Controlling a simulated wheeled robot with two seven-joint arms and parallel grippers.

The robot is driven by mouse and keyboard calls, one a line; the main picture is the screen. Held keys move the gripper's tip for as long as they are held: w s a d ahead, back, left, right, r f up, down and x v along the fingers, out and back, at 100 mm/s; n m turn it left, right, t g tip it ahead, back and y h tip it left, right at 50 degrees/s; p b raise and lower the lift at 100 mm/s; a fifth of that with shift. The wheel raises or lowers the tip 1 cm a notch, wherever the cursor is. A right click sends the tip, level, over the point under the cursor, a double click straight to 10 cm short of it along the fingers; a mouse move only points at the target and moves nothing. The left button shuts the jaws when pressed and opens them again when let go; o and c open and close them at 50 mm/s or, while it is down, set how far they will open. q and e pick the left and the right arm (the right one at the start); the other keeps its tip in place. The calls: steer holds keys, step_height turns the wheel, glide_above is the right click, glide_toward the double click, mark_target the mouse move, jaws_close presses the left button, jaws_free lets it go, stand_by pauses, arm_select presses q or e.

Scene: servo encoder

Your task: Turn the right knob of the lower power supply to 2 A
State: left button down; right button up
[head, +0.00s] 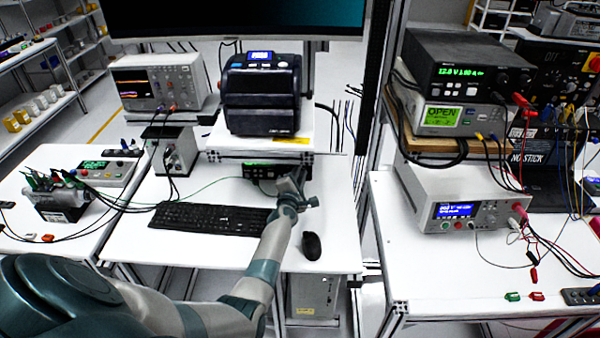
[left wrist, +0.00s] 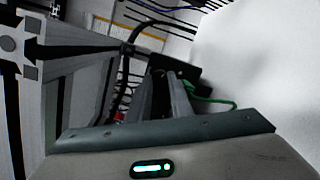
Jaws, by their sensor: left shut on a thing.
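A small black power supply (head: 262,171) with a green display sits under the raised white shelf, behind the keyboard; its readout is too small to read. My left gripper (head: 297,174) is at the right end of its front. In the left wrist view the two grey fingers (left wrist: 164,80) reach the black power supply case (left wrist: 190,73). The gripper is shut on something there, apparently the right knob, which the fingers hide. A green cable is close to the right finger. My right gripper is not in view.
A black label printer (head: 262,100) stands on the shelf (head: 225,140) above. A keyboard (head: 212,217) and a mouse (head: 311,246) lie in front on the white table. A metal frame post (left wrist: 75,50) stands left in the wrist view.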

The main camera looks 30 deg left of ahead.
arm_select(q)
steer(key=c, duration=1.6)
jaws_free()
steer(key=shift+d+f, duration=0.1)
steer(key=shift+f, duration=0.05)
